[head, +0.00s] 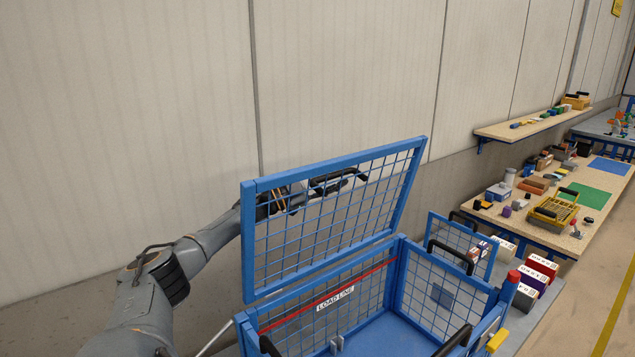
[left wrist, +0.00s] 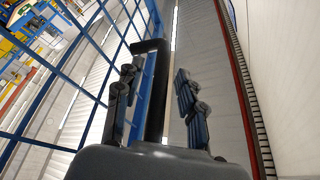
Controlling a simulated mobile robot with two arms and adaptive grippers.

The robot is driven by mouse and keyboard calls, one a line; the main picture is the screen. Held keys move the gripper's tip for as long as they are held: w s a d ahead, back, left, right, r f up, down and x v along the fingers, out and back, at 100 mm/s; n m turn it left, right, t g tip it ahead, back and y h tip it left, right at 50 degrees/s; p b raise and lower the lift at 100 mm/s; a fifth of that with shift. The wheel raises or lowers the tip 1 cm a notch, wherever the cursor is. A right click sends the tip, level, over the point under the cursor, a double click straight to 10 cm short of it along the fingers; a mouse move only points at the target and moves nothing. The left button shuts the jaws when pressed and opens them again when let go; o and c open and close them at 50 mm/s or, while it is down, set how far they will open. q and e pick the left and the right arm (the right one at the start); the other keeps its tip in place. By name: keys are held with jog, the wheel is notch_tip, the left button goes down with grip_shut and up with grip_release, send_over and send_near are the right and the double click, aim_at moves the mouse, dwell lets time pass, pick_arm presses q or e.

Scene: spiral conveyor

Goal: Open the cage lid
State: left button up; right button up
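The blue cage (head: 395,335) stands in the lower middle of the head view. Its blue mesh lid (head: 330,157) is raised and tilted steeply up from the rear edge. My left arm reaches behind the lid, and my left gripper (head: 345,182) shows through the mesh near the black lid handle. In the left wrist view my left gripper (left wrist: 158,100) has its fingers apart, with the black handle (left wrist: 155,85) between them. A gap shows on the handle's right side; contact on the left is unclear. My right gripper is not in view.
A red line and a "LOAD LINE" label (head: 336,299) mark the cage's rear wall. Boxes (head: 535,280) stand right of the cage. A workbench (head: 570,205) with a yellow basket (head: 553,209) and a shelf stand farther right. A plain wall is behind.

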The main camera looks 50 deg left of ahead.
pick_arm(q)
jog(key=v, duration=1.1)
jog(key=shift+s+a, duration=0.2)
jog(key=shift+s, duration=0.1)
jog(key=shift+f, duration=0.1)
dwell(0.3)
